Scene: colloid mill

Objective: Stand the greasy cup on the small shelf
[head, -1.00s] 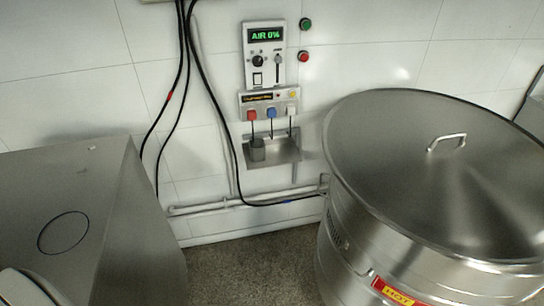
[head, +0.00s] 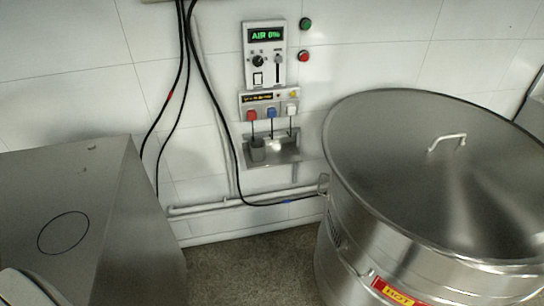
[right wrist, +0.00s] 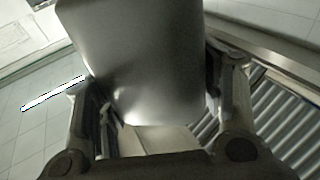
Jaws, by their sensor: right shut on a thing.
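My right gripper (right wrist: 155,112) is shut on a smooth grey metal vessel (right wrist: 140,55), which looks like the greasy cup. The vessel fills the upper middle of the right wrist view, between the two fingers; its far end is cut off by the frame edge. Whether it is greasy cannot be told. In the head view a small metal shelf (head: 289,152) is fixed to the wall under a control panel. Neither gripper shows in the head view, and my left gripper is not seen at all.
A large lidded steel kettle (head: 430,170) with a HOT label stands right of the shelf. A steel cabinet (head: 110,210) stands at the left. Black cables (head: 186,60) hang down the wall left of the panel (head: 264,70). A ribbed metal surface (right wrist: 285,125) shows in the right wrist view.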

